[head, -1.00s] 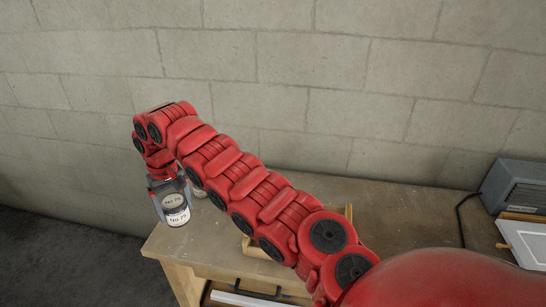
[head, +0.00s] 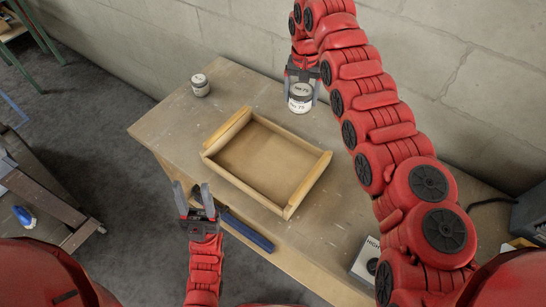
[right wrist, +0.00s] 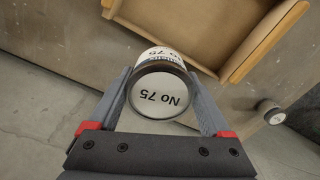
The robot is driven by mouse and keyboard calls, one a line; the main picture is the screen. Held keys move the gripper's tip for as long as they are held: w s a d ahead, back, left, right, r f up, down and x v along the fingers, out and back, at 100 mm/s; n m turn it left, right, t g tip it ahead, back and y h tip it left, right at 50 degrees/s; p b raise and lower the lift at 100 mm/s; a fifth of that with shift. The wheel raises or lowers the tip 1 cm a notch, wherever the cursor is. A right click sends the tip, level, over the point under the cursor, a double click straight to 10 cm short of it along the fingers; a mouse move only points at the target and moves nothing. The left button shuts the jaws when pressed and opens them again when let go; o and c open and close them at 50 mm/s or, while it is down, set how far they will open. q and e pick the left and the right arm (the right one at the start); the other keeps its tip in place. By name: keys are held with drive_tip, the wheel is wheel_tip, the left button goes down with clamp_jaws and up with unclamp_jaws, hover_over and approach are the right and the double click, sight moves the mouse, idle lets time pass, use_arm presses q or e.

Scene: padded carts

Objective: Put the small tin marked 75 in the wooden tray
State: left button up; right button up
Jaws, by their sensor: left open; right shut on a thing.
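The small tin marked No 75 (head: 300,97) is held in my right gripper (head: 301,88), over the back of the table, to the right of the tray's back edge. In the right wrist view the tin (right wrist: 158,95) sits between both fingers, its lid marked No 75 facing the camera. The wooden tray (head: 243,186) lies on the table, empty, with low walls. Its wall also shows in the right wrist view (right wrist: 263,42), beyond the tin. My left gripper (head: 194,192) is open and empty, by the table's front edge, left of the tray.
Another similar tin (head: 200,85) stands at the table's back left; its label is unreadable. A dark blue bar (head: 247,232) lies along the front edge. A white box (head: 364,262) stands at the front right, partly behind my right arm.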

drive_tip(key=s+a+f+m+p, duration=0.1)
drive_tip(key=s+a+f+m, duration=0.15)
drive_tip(key=a+f, duration=0.35)
drive_tip(key=p, duration=0.2)
hover_over(276, 150)
wheel_tip(276, 150, down, 7)
drive_tip(key=shift+s+f, duration=0.1)
drive_tip(key=shift+f, duration=0.05)
drive_tip(key=shift+s+f+p, duration=0.1)
drive_tip(key=shift+f+p, duration=0.3)
drive_tip(key=shift+f, duration=1.45)
drive_tip(key=shift+f, duration=0.1)
drive_tip(key=shift+f+b, duration=0.15)
drive_tip(key=shift+b, duration=0.15)
drive_tip(key=o, duration=1.4)
